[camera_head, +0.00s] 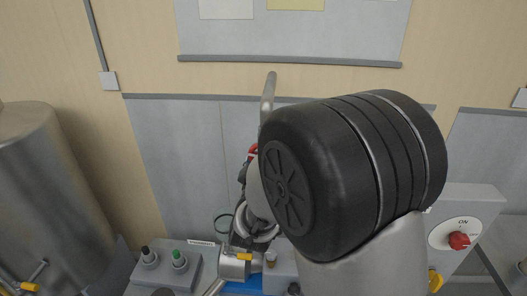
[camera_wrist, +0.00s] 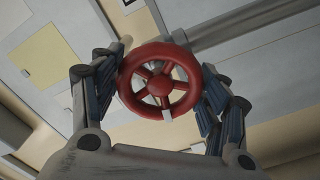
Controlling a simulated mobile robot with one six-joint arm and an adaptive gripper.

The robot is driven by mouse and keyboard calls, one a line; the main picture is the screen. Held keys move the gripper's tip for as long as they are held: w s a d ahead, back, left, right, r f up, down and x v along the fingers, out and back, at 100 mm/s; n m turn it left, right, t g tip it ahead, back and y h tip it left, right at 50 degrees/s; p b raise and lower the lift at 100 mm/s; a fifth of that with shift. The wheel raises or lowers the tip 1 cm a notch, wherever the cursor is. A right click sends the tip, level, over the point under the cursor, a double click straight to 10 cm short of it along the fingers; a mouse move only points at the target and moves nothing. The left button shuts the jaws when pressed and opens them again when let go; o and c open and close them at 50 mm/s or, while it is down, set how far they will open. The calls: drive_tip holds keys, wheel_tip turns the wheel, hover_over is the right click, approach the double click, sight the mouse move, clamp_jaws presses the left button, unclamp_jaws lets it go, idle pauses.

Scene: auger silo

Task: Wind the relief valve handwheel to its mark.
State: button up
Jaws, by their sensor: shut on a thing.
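The red spoked handwheel (camera_wrist: 158,83) sits between the two fingers of my gripper (camera_wrist: 160,95) in the wrist view. The fingers are shut on its rim from the left and right. A small pale mark (camera_wrist: 169,115) shows at the lower part of the rim. In the head view my arm hides most of the wheel, and only a bit of red (camera_head: 252,152) shows at its left. A grey pipe (camera_head: 268,95) rises behind my arm. The fixed mark for the wheel cannot be made out.
A steel tank (camera_head: 38,190) stands at the left. A button box (camera_head: 165,268) with black and green buttons is at the lower left. A grey panel with a red ON switch (camera_head: 459,240) is at the right. A board (camera_head: 292,35) hangs on the wall.

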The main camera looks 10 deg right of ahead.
drive_tip(key=n+p, duration=0.2)
drive_tip(key=n, duration=0.4)
drive_tip(key=shift+n+p, duration=0.3)
drive_tip(key=n+p, duration=0.2)
drive_tip(key=n, duration=0.4)
drive_tip(key=shift+p, duration=0.3)
drive_tip(key=o, duration=1.1)
drive_tip(key=shift+s, duration=0.1)
drive_tip(key=v, duration=0.7)
drive_tip(key=shift+s+a, duration=0.1)
drive_tip(key=shift+s, duration=0.05)
